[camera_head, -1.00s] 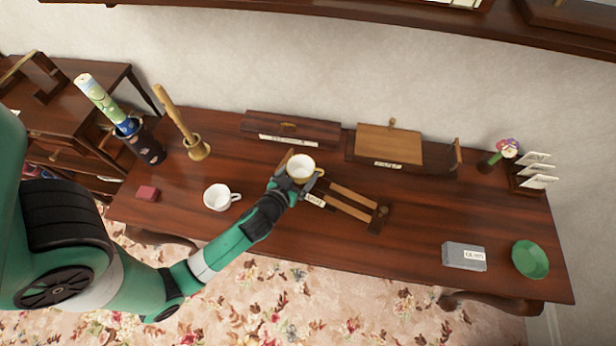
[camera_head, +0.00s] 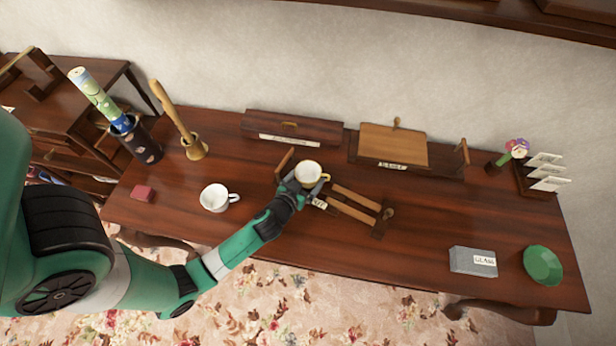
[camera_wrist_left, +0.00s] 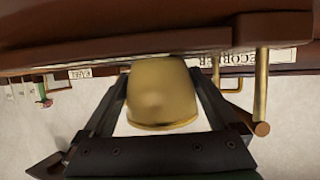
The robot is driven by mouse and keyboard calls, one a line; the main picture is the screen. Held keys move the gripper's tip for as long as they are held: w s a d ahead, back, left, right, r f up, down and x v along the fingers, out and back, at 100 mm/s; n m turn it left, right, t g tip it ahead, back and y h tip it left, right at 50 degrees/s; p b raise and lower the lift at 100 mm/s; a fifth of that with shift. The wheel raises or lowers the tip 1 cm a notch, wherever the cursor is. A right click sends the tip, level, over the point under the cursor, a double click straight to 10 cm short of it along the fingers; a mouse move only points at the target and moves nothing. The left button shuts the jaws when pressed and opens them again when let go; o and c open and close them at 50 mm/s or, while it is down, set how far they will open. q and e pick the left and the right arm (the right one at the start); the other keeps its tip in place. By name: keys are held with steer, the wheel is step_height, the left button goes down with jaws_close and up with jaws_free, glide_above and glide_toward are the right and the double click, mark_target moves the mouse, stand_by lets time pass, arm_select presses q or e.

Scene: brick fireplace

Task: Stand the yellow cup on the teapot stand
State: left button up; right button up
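The yellow cup (camera_head: 309,173), cream inside with a yellow rim, is upright between the fingers of my left gripper (camera_head: 305,187). In the left wrist view the cup (camera_wrist_left: 160,92) fills the gap, with a finger close against each side. A low wooden stand with two pale slats (camera_head: 352,207) lies right of and below the cup; it looks like the teapot stand. Its label is partly hidden by the gripper. The cup is over or by the stand's left end; I cannot tell whether it touches. My right gripper is not in view.
A white cup (camera_head: 216,198) and a red block (camera_head: 143,193) stand to the left. Behind are a long labelled box (camera_head: 292,127) and a wooden box (camera_head: 393,147). A grey box (camera_head: 472,261) and green bowl (camera_head: 542,265) stand front right.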

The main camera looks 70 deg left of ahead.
arm_select(q)
steer(key=shift+r+p, duration=0.3)
steer(key=shift+p, duration=0.05)
steer(key=v, duration=1.2)
steer(key=shift+f, duration=0.1)
steer(key=w+d+r+t+h, duration=0.1)
steer(key=w+d+r+t, duration=0.15)
steer(key=w+r, duration=0.6)
steer(key=w+d+r+m+t+h, duration=0.1)
steer(key=w+d+r+t, duration=0.3)
steer(key=r, duration=0.7)
steer(key=w+r+t+h, duration=0.1)
steer(key=w+r, duration=0.7)
steer(key=r, duration=0.1)
steer(key=s+d+r+m+t+h, duration=0.2)
steer(key=d+r+t, duration=0.1)
steer(key=r, duration=0.8)
steer(key=s+d+r+m+t+h, duration=0.3)
steer(key=r, duration=0.8)
steer(key=s+d+r+m+t+h, duration=0.2)
steer(key=d+r+t, duration=0.1)
steer(key=r, duration=0.8)
steer(key=shift+s+d+r+m+t+h, duration=0.1)
steer(key=shift+s+r+m+t+h, duration=0.15)
steer(key=shift+s+m+h, duration=0.15)
